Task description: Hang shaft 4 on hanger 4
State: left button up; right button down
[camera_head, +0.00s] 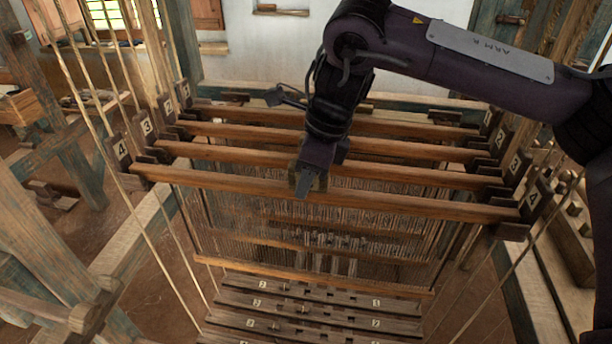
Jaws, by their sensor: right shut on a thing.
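Shaft 4 (420,204) is the frontmost of several long wooden bars, with heddles hanging below it. My right gripper (305,183) reaches down from above and is shut on the bar near its middle. The bar is roughly level across the loom. Hanger 4 shows as dark wooden blocks numbered 4 at the left (122,149) and the right (532,199), held on cords. The bar's ends lie close beside these blocks; I cannot tell whether they are seated. My left gripper is not in view.
Behind shaft 4 are parallel bars at the hangers numbered 3 (146,126) and 2 (168,105). Cords (150,240) run down the left side. Numbered treadles (310,310) lie below. Loom posts (45,240) stand at the left, and a wooden rack (560,260) is at the right.

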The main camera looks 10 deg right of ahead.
jog(key=c, duration=1.1)
grip_release()
jog(key=shift+o, duration=0.2)
